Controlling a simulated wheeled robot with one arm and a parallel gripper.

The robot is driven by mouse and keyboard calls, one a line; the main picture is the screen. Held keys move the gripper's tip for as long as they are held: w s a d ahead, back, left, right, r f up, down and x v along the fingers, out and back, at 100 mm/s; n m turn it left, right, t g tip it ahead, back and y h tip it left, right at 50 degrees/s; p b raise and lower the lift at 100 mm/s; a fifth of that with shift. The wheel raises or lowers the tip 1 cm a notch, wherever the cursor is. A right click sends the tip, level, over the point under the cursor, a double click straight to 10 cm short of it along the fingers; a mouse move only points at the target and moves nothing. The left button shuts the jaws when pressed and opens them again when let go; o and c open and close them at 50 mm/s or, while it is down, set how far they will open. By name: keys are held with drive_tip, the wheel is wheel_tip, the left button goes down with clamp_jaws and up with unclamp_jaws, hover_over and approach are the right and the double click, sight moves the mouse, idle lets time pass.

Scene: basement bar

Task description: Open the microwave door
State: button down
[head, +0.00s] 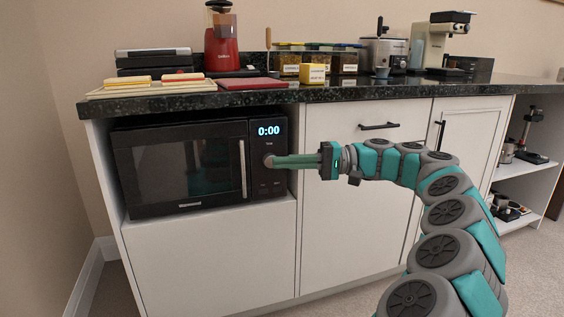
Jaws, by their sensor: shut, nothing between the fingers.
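The black microwave (202,164) sits in an open niche under the counter at the left. Its door (165,165) looks closed, with a dark window and a vertical silver handle (243,168) at the door's right edge. The control panel (270,182) on the right has a display reading 0:00. My gripper (273,161) reaches in from the right, pointing left, with its fingers shut and empty. The fingertips are in front of the panel and its round knob, a little right of the handle. I cannot tell whether they touch the panel or knob.
The dark counter (400,86) above holds a cutting board with sandwiches, a red blender (222,40), jars and coffee machines. White cabinet fronts (345,215) with black handles stand right of the microwave. Open shelves are at the far right. The floor at lower left is clear.

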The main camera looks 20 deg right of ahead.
drive_tip(key=x, duration=0.7)
drive_tip(key=shift+a+b, duration=0.3)
idle(1.3)
